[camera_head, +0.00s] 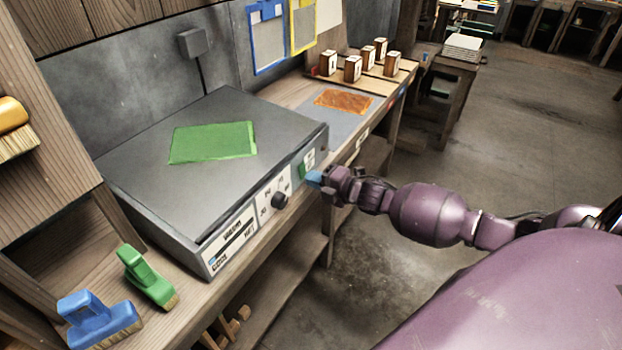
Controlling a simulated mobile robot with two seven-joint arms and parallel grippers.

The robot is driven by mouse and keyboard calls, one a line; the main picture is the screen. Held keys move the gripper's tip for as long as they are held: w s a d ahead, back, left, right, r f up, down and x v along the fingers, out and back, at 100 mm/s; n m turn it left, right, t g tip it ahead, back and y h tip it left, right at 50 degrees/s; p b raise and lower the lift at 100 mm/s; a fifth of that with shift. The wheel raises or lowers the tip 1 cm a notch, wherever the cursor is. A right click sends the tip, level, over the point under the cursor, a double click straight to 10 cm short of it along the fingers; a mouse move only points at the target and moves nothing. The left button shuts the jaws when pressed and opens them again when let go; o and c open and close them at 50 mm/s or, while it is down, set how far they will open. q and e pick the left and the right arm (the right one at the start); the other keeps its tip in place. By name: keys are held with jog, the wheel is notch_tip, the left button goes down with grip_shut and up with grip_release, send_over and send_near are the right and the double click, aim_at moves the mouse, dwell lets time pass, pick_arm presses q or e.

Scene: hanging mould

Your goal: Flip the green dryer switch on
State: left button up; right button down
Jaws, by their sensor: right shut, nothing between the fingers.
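The dryer (150,193) is a wide grey box on the wooden bench, with a green sheet (213,142) lying on its top. Its front panel has a white label, a dial with a dark knob (280,201), and a small green switch (303,171) near the right end. My right gripper (316,178) is shut and empty, its blue fingertips right at the green switch. I cannot tell whether the tips touch it or which way the switch is set. My left gripper is not in view.
A green brush (147,276) and a blue brush (98,318) stand on the bench at the lower left. An orange-brown sheet (343,101) lies on the bench past the dryer, with several wooden blocks (353,69) beyond. The floor (500,130) to the right is clear.

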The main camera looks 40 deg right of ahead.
jog(key=shift+w+a, duration=0.15)
jog(key=shift+w, duration=0.25)
jog(key=shift+w+a+b, duration=0.1)
jog(key=shift+w+b, duration=0.05)
jog(key=shift+b, duration=0.15)
